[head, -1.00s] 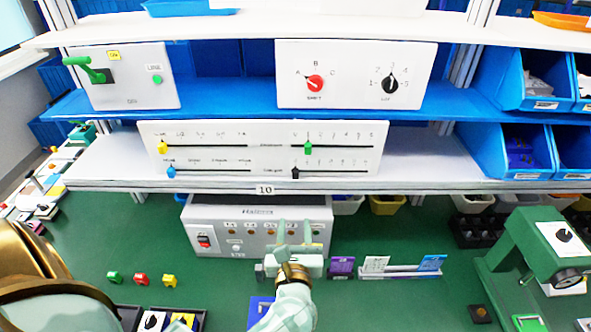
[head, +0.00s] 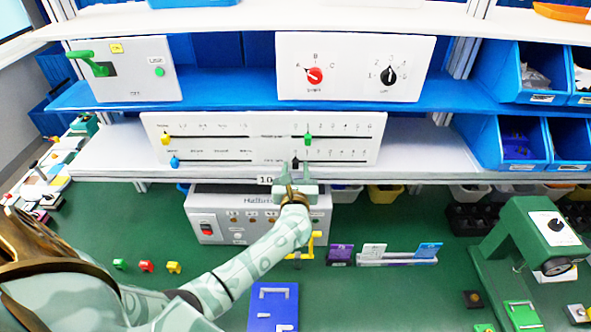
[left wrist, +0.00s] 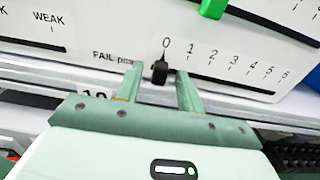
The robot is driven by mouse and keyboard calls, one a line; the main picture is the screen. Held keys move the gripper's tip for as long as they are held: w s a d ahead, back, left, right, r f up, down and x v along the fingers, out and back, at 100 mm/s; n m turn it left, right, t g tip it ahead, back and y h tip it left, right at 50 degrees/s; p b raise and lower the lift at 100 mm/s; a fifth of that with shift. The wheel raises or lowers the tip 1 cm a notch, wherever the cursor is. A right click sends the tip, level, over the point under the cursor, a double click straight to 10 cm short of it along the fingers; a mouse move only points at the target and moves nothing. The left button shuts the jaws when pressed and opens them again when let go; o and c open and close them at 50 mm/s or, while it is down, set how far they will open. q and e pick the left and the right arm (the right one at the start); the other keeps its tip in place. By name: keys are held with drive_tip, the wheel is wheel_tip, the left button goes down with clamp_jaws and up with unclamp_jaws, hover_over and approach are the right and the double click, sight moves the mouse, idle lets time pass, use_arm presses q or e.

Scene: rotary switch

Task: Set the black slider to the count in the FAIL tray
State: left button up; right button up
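The black slider (head: 295,163) sits on the lower right track of the white slider panel (head: 215,147). In the left wrist view the black slider (left wrist: 160,72) stands at the 0 mark of the scale labelled FAIL, which runs to 6. My left gripper (head: 296,178) is just in front of it. In the left wrist view my left gripper (left wrist: 160,88) is open, with one finger on each side of the slider and gaps visible. The FAIL tray cannot be made out in these views. My right gripper is not in view.
A green slider (head: 308,138) sits just above, with yellow (head: 165,138) and blue (head: 175,162) sliders at left. The shelf edge lies below the panel. A grey control box (head: 215,220) stands under it, and a green press (head: 540,250) stands at right.

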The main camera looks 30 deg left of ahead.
use_arm(q)
clamp_jaws()
drive_tip(key=w+d+b, duration=0.2)
drive_tip(key=d, duration=0.1)
drive_tip(key=w+d+b, duration=0.1)
drive_tip(key=d, duration=0.1)
drive_tip(key=shift+d+f, duration=0.1)
drive_tip(key=shift+f, duration=0.05)
drive_tip(key=shift+w+d, duration=0.1)
drive_tip(key=shift+d, duration=0.1)
drive_tip(key=shift+a, duration=0.1)
unclamp_jaws()
